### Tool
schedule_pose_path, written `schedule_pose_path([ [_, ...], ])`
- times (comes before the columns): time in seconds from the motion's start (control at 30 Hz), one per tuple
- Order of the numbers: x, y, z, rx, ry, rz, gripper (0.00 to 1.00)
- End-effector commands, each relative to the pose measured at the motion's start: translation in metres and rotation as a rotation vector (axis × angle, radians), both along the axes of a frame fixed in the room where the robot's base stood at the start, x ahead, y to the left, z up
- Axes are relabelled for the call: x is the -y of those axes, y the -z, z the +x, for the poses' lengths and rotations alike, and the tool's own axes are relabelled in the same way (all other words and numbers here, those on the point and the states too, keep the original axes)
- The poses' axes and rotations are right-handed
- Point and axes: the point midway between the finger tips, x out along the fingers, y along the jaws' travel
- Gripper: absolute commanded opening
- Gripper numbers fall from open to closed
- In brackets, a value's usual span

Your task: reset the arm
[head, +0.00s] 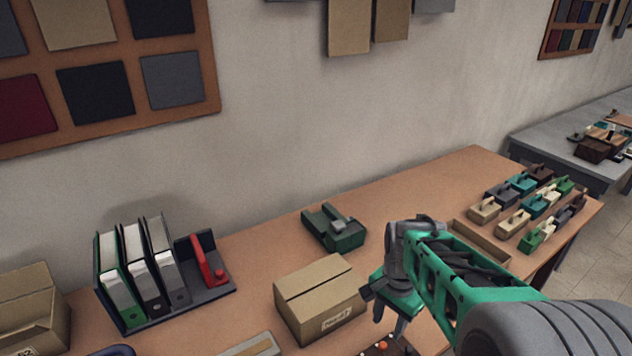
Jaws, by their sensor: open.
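My gripper (389,304) is at the end of my green and grey arm, which reaches in from the lower right. It points down above the brown table (250,258), at the right side of a closed cardboard box (318,298). Its fingers are apart, and I see nothing held between them. Whether it touches the box cannot be told from this view. My arm hides part of the table behind it.
A rack of binders (145,268) with a red tool (208,262) stands left. A dark green device (334,228) sits near the wall. An empty tray (480,240) and several small coloured boxes (515,222) are right. Another carton (32,308) is at the left edge.

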Motion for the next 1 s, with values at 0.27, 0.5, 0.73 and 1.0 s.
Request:
schedule_pose_path([
  [0.27,-0.012,0.005,-0.065,-0.015,-0.768,0.000,0.41],
  [0.5,-0.041,-0.071,-0.070,0.236,-0.902,-0.131,0.41],
  [0.73,-0.051,-0.086,-0.066,0.284,-0.935,-0.149,0.41],
  [1.0,-0.051,-0.085,-0.066,0.282,-0.933,-0.149,0.41],
])
